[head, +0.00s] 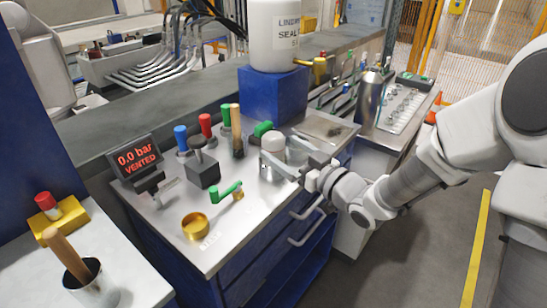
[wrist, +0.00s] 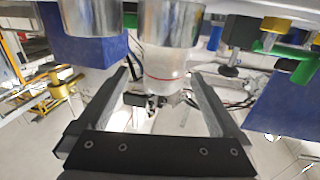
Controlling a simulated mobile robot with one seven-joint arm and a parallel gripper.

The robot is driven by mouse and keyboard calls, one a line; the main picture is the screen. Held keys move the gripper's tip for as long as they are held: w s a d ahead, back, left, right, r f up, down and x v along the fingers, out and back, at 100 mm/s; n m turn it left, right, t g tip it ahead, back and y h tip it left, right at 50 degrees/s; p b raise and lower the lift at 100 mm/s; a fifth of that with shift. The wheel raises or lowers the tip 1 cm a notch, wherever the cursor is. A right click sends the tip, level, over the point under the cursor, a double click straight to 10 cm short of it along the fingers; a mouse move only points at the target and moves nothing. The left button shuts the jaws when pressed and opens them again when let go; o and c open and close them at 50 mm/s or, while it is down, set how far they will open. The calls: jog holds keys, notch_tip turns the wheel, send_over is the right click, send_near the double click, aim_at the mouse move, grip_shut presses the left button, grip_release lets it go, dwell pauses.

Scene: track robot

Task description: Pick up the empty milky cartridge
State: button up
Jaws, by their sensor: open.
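The milky cartridge (head: 273,142) stands upright on the grey bench top (head: 225,238), with a pale cap-like end showing in the head view. It also shows in the wrist view (wrist: 165,62) as a cloudy cylinder with a thin red ring, beside a shiny metal part. My gripper (head: 278,158) is open, with its fingers on either side of the cartridge in the head view. In the wrist view my gripper (wrist: 162,75) has the cartridge between its fingertips, with gaps visible. The fingers hide part of the cartridge in the head view; I cannot tell its contents.
A blue block (head: 272,96) with a large white bottle (head: 273,45) stands behind. Red, blue and green handled parts stand left of the cartridge. A brass cup (head: 195,226), a green-handled valve (head: 226,192) and a display reading "0.0 bar VENTED" (head: 137,157) are nearer the left.

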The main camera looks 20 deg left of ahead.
aim_at(265, 141)
jog(key=shift+x, duration=0.75)
jog(key=a, duration=0.1)
jog(key=w+a+b, duration=0.1)
jog(key=w+a+f, duration=0.1)
jog(key=shift+a, duration=0.4)
jog(key=shift+w+a+r, duration=0.1)
jog(key=shift+w+a, duration=0.15)
jog(key=shift+a, duration=0.2)
jog(key=c, duration=1.6)
